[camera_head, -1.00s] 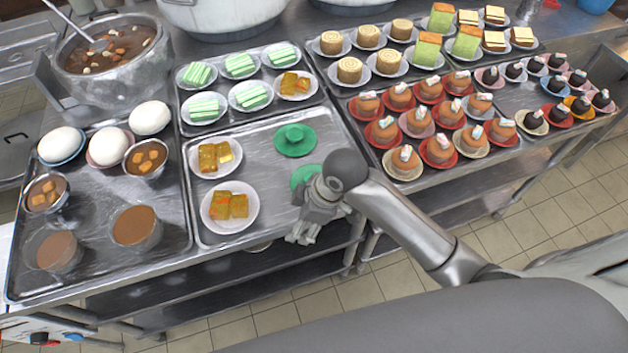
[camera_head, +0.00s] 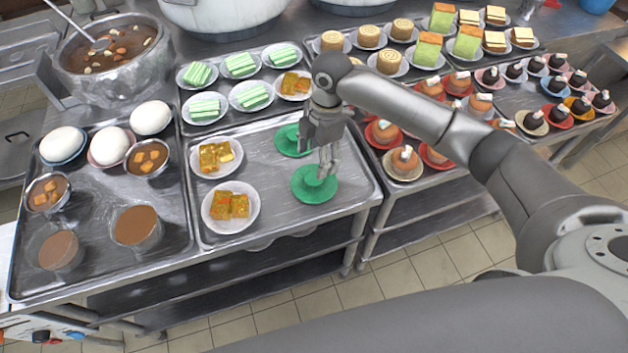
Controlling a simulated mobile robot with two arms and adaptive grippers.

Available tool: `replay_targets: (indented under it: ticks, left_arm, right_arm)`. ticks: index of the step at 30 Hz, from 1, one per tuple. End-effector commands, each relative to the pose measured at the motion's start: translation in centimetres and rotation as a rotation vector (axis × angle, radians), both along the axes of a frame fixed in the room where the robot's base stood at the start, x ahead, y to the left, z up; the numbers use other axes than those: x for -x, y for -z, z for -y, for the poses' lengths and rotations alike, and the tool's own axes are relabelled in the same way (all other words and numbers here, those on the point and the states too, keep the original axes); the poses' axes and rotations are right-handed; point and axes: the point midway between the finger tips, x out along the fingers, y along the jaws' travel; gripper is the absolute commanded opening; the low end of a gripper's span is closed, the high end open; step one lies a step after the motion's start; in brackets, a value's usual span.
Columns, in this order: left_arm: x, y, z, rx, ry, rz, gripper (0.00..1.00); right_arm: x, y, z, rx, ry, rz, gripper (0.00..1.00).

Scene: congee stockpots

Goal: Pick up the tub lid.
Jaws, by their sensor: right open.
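Two round green lids, each with a raised middle, lie on the metal tray (camera_head: 270,212). The near green lid (camera_head: 308,194) is close to the tray's right edge. The far green lid (camera_head: 286,146) is behind it and partly hidden by my right gripper. My right gripper (camera_head: 325,172) points downward and is open, with its fingertips in front of the near lid's raised middle in the picture. I cannot tell whether they touch it. My left gripper is not in view.
Two plates of orange-yellow cake (camera_head: 231,206) sit left of the lids on the same tray. A tray of green-striped cakes (camera_head: 240,65) lies behind. My right arm crosses over the dessert trays on the right.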

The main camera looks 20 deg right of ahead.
Motion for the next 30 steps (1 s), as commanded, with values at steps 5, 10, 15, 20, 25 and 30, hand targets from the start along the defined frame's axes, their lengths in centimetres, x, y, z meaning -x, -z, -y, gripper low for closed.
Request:
replay_targets:
  ticks: [5, 10, 15, 20, 25, 30]
  left_arm:
    - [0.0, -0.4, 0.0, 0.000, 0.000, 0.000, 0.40]
    - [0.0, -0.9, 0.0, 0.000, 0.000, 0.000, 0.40]
    - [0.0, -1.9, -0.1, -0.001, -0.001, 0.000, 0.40]
    - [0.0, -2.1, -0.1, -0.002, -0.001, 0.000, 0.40]
    - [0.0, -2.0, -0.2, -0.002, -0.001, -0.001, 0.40]
    - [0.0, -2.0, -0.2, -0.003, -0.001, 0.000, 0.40]
  right_arm:
    - [0.1, 2.3, -0.3, -0.001, 0.002, 0.000, 0.66]
    - [0.0, 3.4, -0.4, 0.000, 0.002, 0.000, 0.66]
    - [-0.1, 5.7, -0.5, 0.001, 0.003, -0.002, 0.66]
    - [-0.1, 7.7, -0.7, 0.000, 0.002, 0.001, 0.66]
    - [-0.1, 8.1, -0.7, 0.000, 0.001, 0.003, 0.66]
    - [-0.1, 8.1, -0.7, 0.000, 0.001, 0.003, 0.58]
